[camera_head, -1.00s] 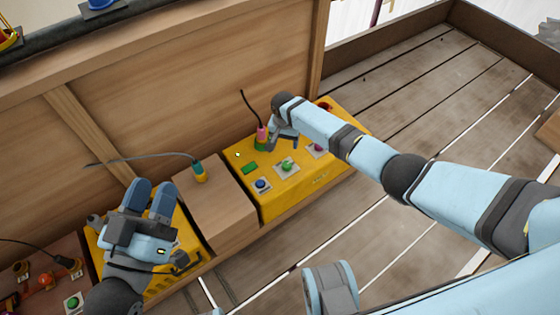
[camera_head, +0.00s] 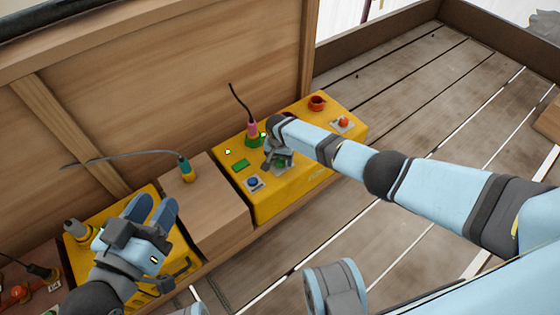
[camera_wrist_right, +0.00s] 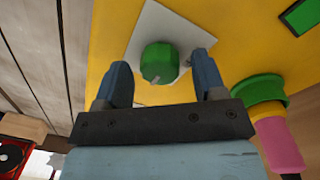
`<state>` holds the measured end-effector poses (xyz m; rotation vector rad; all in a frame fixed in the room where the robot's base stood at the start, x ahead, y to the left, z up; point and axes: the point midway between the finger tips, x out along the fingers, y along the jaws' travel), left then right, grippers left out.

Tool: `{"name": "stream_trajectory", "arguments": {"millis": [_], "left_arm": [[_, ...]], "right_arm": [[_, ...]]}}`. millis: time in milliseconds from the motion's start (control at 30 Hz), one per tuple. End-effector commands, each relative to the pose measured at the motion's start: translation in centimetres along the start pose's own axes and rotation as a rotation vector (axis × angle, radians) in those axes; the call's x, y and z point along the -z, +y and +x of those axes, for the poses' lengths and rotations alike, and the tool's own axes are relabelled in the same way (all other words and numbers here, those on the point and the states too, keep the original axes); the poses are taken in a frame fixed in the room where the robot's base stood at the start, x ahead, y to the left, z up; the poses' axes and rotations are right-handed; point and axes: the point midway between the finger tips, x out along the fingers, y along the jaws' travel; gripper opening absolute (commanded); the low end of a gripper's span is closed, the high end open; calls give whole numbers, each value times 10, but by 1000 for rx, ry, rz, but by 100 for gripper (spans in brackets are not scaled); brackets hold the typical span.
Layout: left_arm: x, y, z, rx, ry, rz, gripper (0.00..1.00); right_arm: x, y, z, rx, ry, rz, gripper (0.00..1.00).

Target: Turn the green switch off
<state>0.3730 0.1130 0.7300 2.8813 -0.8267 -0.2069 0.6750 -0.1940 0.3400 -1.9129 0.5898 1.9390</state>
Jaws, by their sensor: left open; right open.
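The green switch (camera_wrist_right: 158,63) is a round green knob on a white square plate, on top of the yellow box (camera_head: 300,190). In the head view the green switch (camera_head: 281,163) is partly hidden by my right gripper. My right gripper (camera_head: 276,156) is open, with its fingers pointing down at the knob. In the right wrist view the knob sits between the two open fingers, with gaps visible on both sides. My left gripper (camera_head: 152,209) is open and empty, above the other yellow box at the lower left.
A blue switch (camera_head: 253,182), a green rectangle (camera_head: 240,165) and a pink plug (camera_head: 252,130) in a green socket are close to my right gripper. A red switch (camera_head: 342,122) and a red button (camera_head: 317,102) lie further right. A wooden wall (camera_head: 200,80) stands behind.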

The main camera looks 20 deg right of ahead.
Motion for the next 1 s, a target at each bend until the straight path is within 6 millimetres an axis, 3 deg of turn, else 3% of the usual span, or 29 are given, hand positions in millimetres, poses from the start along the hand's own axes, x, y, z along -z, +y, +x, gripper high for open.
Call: {"name": "stream_trajectory", "arguments": {"millis": [233, 400, 467, 767, 1000], "left_arm": [[0, 0, 0, 0, 0, 1, 43], [0, 0, 0, 0, 0, 1, 43], [0, 0, 0, 0, 0, 1, 43], [1, 0, 0, -1, -1, -1, 43], [3, 2, -1, -3, -8, -16, 43]], "right_arm": [[0, 0, 0, 0, 0, -1, 64], [0, 0, 0, 0, 0, -1, 25], [0, 0, 0, 0, 0, -1, 15], [-1, 0, 0, 0, 1, -30, 15], [-2, -1, 0, 0, 5, -155, 15]]}}
